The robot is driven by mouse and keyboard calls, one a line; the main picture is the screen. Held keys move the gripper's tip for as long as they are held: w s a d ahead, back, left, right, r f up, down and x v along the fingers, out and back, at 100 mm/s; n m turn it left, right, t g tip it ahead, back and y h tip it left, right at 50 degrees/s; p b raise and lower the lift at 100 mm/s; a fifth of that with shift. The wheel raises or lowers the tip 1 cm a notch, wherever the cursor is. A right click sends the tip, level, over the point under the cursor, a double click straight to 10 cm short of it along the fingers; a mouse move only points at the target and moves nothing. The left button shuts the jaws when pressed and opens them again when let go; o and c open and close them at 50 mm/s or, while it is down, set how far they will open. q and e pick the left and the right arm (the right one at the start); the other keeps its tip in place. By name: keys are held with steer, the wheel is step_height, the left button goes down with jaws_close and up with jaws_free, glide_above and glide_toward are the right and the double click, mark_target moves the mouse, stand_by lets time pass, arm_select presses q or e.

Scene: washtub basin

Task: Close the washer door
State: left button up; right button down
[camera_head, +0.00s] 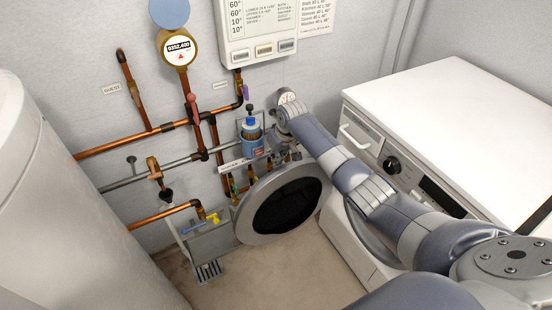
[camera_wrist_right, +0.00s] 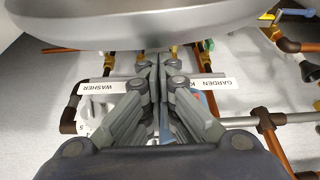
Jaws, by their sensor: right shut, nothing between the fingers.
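The white washer (camera_head: 455,95) stands at the right in the head view. Its round door (camera_head: 286,204), a grey ring with dark glass, stands swung open to the left of the machine. My right arm reaches in front of the washer towards the pipe wall, with its wrist above the door. In the wrist view my right gripper (camera_wrist_right: 157,65) is shut and empty, its fingertips close to the curved grey door rim (camera_wrist_right: 150,25). Whether they touch cannot be told. My left gripper is not in view.
Copper pipes (camera_head: 135,137) and valves run along the wall behind the door. A white tank (camera_head: 60,200) fills the left side. Some bare floor (camera_head: 290,275) shows below the door.

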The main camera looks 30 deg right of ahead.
steer(key=shift+w+f, duration=0.2)
steer(key=shift+f, duration=0.3)
